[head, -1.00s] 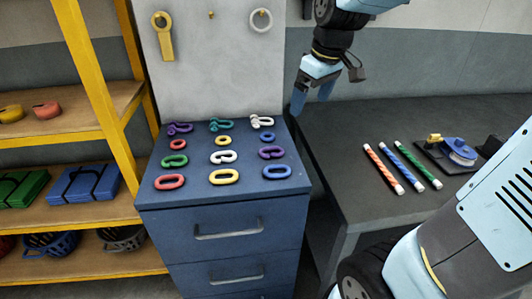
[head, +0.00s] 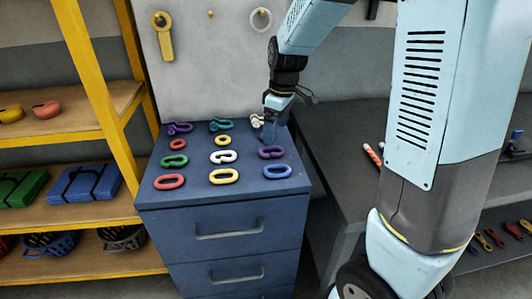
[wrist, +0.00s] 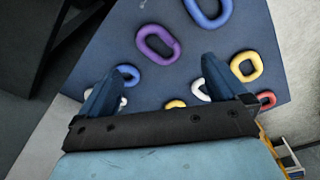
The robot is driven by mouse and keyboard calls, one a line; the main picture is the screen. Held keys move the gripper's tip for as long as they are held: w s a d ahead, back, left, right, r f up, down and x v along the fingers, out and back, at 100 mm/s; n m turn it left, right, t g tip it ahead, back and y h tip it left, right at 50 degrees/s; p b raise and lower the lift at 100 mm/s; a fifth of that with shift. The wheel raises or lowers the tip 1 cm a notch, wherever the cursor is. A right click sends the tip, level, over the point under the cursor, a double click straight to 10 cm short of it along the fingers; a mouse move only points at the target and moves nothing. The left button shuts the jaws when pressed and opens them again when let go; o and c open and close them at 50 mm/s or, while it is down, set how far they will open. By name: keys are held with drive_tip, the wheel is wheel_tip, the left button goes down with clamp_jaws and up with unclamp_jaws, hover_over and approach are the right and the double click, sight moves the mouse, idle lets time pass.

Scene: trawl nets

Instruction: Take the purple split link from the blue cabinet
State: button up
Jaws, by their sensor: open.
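The purple split link (head: 271,152) lies flat on top of the blue cabinet (head: 222,249), in the right column, between the gripper and a blue oval link (head: 277,171). In the wrist view the purple link (wrist: 158,45) lies beyond the fingertips, roughly between their lines. My gripper (head: 271,135) is over the back right of the cabinet top, just behind the purple link. In the wrist view my gripper (wrist: 164,66) is open with nothing between its fingers. A small blue ring (wrist: 128,74) shows beside the left fingertip; the gripper hides it in the head view.
A white split link (head: 223,156) and a yellow oval link (head: 224,176) lie left of the purple one. A purple shackle (head: 180,127) is at the back left. A dark table (head: 338,160) stands at right, yellow shelving (head: 97,90) at left.

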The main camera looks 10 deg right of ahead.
drive_tip(key=shift+w+a+f, duration=0.1)
drive_tip(key=shift+a+f, duration=0.05)
drive_tip(key=shift+f, duration=1.1)
drive_tip(key=shift+w+a+f, duration=0.1)
drive_tip(key=shift+w+f, duration=0.05)
drive_tip(key=shift+f, duration=1.15)
drive_tip(key=shift+w+a+f, duration=0.1)
drive_tip(key=shift+a+f, duration=0.05)
drive_tip(key=shift+f, duration=1.1)
drive_tip(key=shift+c, duration=0.5)
drive_tip(key=c, duration=1.2)
drive_tip(key=shift+c, duration=0.3)
